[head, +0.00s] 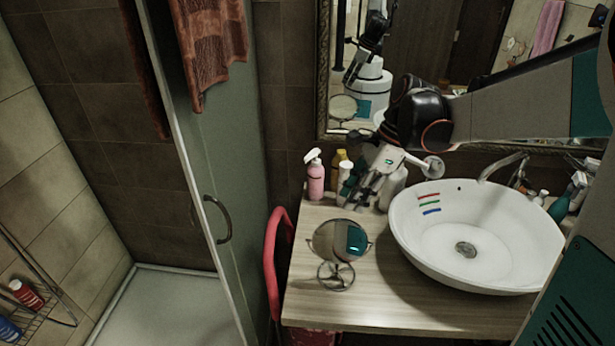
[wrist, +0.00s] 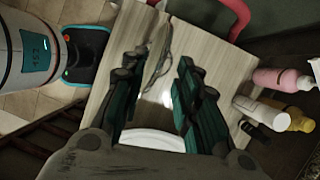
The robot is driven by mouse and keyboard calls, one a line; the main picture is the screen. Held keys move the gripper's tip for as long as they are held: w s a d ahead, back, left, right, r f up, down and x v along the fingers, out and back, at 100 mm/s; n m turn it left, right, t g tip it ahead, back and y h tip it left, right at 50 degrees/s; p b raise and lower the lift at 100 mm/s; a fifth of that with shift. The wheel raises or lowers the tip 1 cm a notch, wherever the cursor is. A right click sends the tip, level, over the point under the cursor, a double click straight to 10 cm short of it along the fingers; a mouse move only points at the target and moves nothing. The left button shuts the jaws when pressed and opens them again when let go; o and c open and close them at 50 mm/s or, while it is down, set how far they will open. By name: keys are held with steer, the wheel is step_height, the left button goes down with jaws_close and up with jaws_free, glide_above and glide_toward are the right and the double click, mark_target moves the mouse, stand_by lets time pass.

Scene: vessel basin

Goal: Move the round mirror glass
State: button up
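The round mirror glass (head: 338,240) sits on a small wire stand (head: 336,275) on the wooden counter, left of the basin. It is tilted and reflects a teal patch. My gripper (head: 360,196) is above the counter, behind the mirror in the head view and apart from it. In the wrist view, the mirror glass (wrist: 160,55) shows nearly edge-on, beyond and between the two fingers of my gripper (wrist: 158,72), closer to the left finger. The fingers are spread apart with nothing between them.
A white basin (head: 415,235) stands right of the mirror. A red chair (head: 271,265) is at the counter's left. The front left counter is clear.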

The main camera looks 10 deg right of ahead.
mark_target(334, 235)
steer(key=a+f+b, duration=0.1)
steer(key=f, duration=0.3)
steer(key=a+f+m+b, duration=0.1)
steer(key=f, duration=0.3)
steer(key=a+f+m+b, duration=0.1)
steer(key=a+f, duration=0.1)
steer(key=f, duration=0.2)
steer(key=shift+a+f+g, duration=0.1)
steer(key=shift+f+g, duration=0.3)
jaws_close()
